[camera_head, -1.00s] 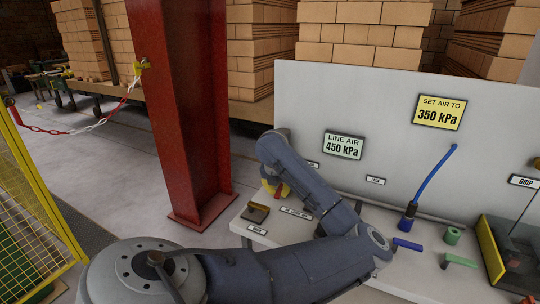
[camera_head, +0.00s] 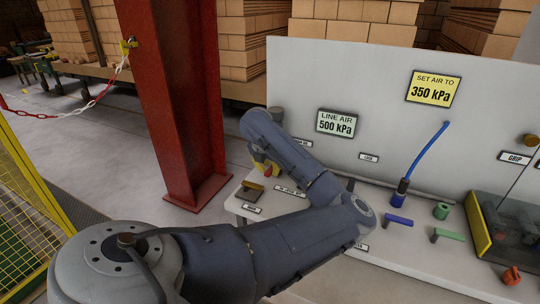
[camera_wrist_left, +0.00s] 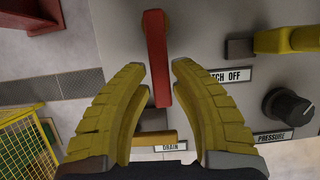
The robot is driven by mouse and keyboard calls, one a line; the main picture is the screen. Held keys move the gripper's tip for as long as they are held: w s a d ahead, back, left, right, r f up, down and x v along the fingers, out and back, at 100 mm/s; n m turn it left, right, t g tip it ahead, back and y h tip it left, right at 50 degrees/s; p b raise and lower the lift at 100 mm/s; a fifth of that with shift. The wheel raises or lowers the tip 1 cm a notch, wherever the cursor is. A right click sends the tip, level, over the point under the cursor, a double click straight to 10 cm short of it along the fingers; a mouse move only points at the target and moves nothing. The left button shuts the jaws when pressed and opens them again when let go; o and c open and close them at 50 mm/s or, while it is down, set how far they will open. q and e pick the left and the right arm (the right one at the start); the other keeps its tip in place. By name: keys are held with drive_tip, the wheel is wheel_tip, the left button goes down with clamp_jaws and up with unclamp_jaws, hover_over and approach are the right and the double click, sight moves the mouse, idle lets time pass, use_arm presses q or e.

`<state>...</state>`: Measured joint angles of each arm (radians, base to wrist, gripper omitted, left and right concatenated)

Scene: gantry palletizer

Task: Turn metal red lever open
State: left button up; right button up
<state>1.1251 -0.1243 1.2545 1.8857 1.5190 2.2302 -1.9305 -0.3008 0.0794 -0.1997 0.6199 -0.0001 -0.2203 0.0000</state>
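The red lever (camera_wrist_left: 157,60) hangs from a round pivot on the grey panel in the left wrist view. It points down between the two yellow fingers of my left gripper (camera_wrist_left: 160,73). The fingers are spread with a gap on both sides of the lever, so the gripper is open and not closed on it. In the head view my left gripper (camera_head: 262,168) is small and partly hidden behind my forearm, with a bit of red (camera_head: 268,170) beside it. My right gripper is not in view.
A yellow handle (camera_wrist_left: 290,39), a black pressure knob (camera_wrist_left: 287,106) and a yellow drain lever (camera_wrist_left: 147,138) sit close by. The line air display (camera_head: 336,123) reads 500 kPa; the yellow sign (camera_head: 433,87) says 350 kPa. A red column (camera_head: 175,100) stands left of the panel.

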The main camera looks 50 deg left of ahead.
use_arm(q)
drive_tip(key=o, duration=0.4)
drive_tip(key=shift+c, duration=0.2)
drive_tip(key=shift+r, duration=0.1)
drive_tip(key=v, duration=1.2)
drive_tip(key=shift+s, duration=0.1)
